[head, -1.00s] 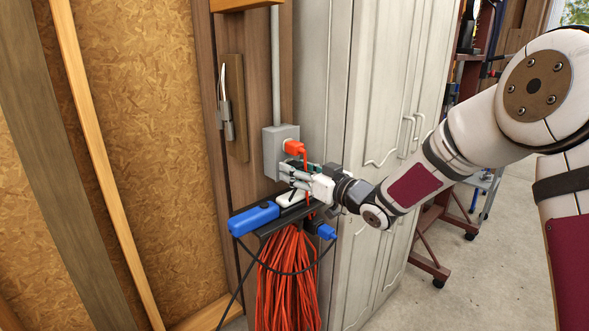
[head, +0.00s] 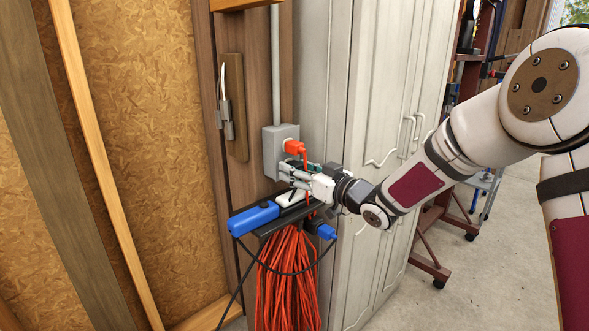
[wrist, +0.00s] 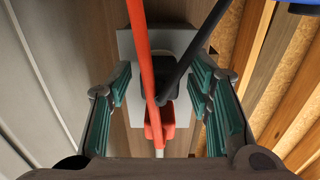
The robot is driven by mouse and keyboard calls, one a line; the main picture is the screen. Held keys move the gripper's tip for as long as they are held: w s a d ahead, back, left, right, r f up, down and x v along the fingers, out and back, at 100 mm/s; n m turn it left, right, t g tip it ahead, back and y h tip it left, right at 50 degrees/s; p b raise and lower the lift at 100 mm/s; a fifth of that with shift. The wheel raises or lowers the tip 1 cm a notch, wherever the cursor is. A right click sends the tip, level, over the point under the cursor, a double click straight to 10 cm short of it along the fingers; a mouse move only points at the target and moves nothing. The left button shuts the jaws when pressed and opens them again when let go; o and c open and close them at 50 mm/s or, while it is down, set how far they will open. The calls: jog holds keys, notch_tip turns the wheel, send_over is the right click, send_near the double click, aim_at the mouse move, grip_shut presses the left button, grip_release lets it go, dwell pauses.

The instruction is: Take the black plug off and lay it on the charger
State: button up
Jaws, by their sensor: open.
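The black plug (wrist: 178,72) sits in the grey outlet box, in the upper middle of the wrist view, with its black cable running up and right. The orange cord crosses in front of its left part. My gripper (wrist: 162,100) is open, its teal-padded fingers standing apart on both sides of the plugs. In the head view my gripper (head: 291,178) is just below the orange plug and hides the black plug. A blue-ended device (head: 254,217) and a white item (head: 289,197) lie on the dark shelf below; I cannot tell which is the charger.
The orange plug (head: 294,147) is in the same outlet box (head: 270,150); it also shows in the wrist view (wrist: 160,122). A coiled orange cord (head: 287,280) and a blue connector (head: 326,231) hang below. A pale cabinet (head: 350,80) stands close on the right.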

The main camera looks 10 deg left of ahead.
jog(key=shift+c, duration=0.3)
grip_shut()
jog(key=shift+d, duration=0.1)
jog(key=shift+s+d, duration=0.1)
jog(key=shift+p+v, duration=0.6)
jog(key=shift+v, duration=2.2)
jog(key=shift+d, duration=0.1)
